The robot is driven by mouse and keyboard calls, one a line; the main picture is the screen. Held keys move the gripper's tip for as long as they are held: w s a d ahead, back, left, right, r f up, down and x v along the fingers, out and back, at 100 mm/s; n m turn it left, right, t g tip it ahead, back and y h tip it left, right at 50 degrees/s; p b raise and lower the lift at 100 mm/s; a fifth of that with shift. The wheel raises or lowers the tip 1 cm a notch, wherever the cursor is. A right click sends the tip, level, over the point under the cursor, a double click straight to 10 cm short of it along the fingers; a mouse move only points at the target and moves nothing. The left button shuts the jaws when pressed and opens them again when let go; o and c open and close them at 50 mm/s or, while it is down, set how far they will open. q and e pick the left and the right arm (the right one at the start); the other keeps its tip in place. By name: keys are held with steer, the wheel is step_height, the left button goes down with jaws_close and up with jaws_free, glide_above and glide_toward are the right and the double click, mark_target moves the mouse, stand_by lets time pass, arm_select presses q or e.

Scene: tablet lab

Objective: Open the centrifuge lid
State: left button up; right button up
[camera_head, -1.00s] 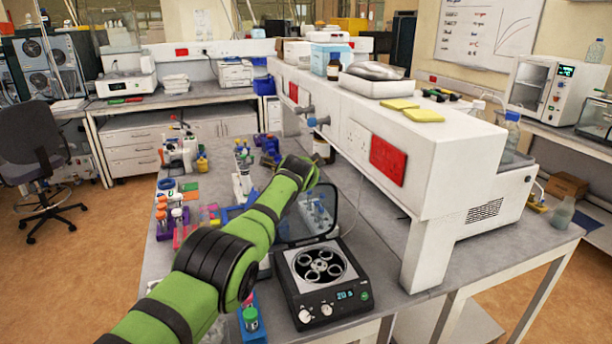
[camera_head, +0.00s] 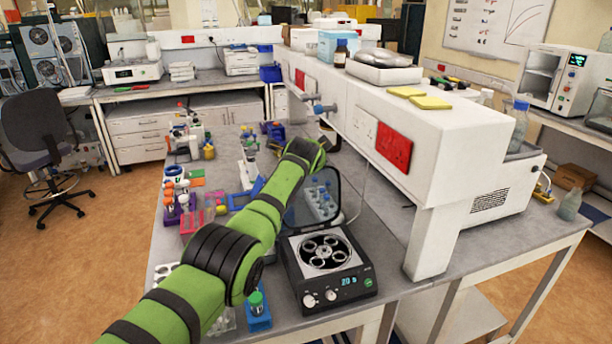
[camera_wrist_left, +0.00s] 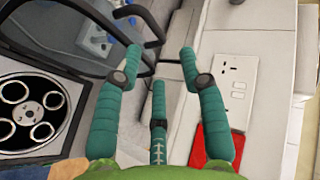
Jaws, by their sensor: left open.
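The centrifuge (camera_head: 364,281) is a dark box with a round rotor and a lit display on the bench. Its clear, dark-rimmed lid (camera_head: 318,222) stands raised at the back, and the rotor is uncovered. In the left wrist view the rotor (camera_wrist_left: 38,108) is at the left edge, with the lid (camera_wrist_left: 62,30) above it. My left gripper (camera_wrist_left: 165,72) has its teal fingers spread, with nothing between them, to the right of the lid. Whether a finger touches the lid is unclear. In the head view my green arm hides most of this gripper. My right gripper is not in view.
A long white shelf unit (camera_head: 440,160) with a red panel (camera_head: 393,150) stands right of the centrifuge, close to my gripper. A tube rack (camera_head: 257,318) is left of the centrifuge. Coloured racks and bottles crowd the bench's left side. Bare bench lies right of the centrifuge.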

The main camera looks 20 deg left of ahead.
arm_select(q)
steer(key=s+d+r, duration=0.1)
steer(key=s+d, duration=0.1)
steer(key=s, duration=1.2)
steer(key=shift+s+r, duration=0.25)
steer(key=shift+r, duration=0.05)
